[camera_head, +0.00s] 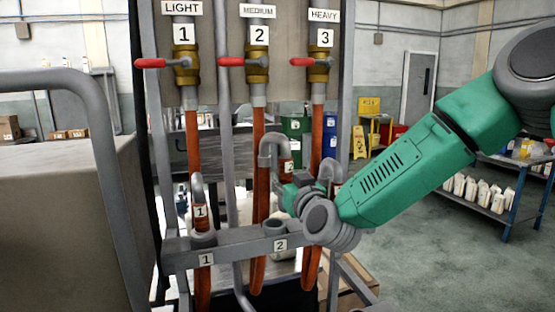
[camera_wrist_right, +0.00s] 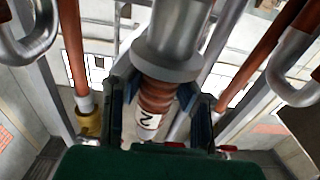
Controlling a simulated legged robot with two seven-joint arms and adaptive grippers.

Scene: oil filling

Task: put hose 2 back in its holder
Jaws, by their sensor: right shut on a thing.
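Hose 2 (camera_head: 272,146) has a grey hooked metal spout and a red-orange grip with a label 2. My right gripper (camera_head: 291,186) is shut on its grip, and the spout stands above the rack. In the right wrist view, the fingers of my right gripper (camera_wrist_right: 160,108) sit on both sides of the ribbed grip of hose 2 (camera_wrist_right: 150,121). The holder for hose 2 (camera_head: 273,227) is a ring on the grey crossbar with a label 2 below it, and hose 2 is above it, apart from it. My left gripper is not in view.
Hose 1 (camera_head: 199,188) stands in its holder at the left of the crossbar (camera_head: 228,247). Hose 3 (camera_head: 330,172) is partly hidden behind my right arm. Red-handled valves (camera_head: 258,62) line the panel above. A grey cart or box (camera_head: 60,210) with a rail stands at the left.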

